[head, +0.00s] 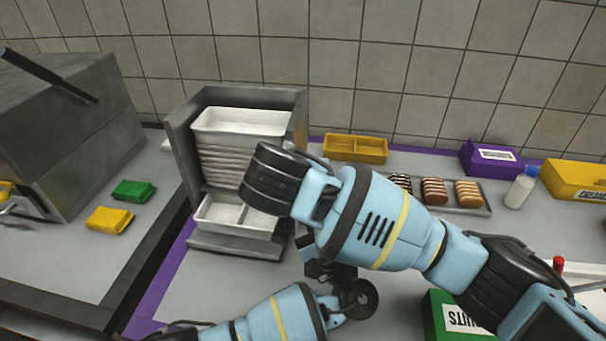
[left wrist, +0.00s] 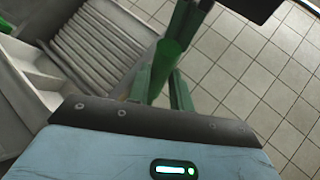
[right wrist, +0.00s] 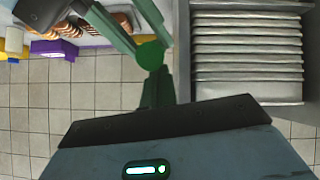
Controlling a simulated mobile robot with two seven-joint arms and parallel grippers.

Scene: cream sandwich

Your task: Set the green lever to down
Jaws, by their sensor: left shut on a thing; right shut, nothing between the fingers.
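The green lever shows as a round green end (right wrist: 150,55) in the right wrist view and as a short green bar (left wrist: 168,52) in the left wrist view. My left gripper (left wrist: 160,82) is shut on it. My right gripper (right wrist: 156,88) is shut and empty, its fingertips right beside the lever and the left fingers. In the head view my right arm hides the lever and both sets of fingertips. The grey dispenser (head: 298,112), with a stack of white trays (head: 240,122), stands just left of the grippers.
A yellow divided box (head: 356,148), a tray of eclairs (head: 470,209) and a purple box (head: 490,158) stand along the wall. A green box (head: 436,310) is at the front right. Green (head: 133,190) and yellow packets (head: 109,219) lie at left by a grey machine (head: 75,120).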

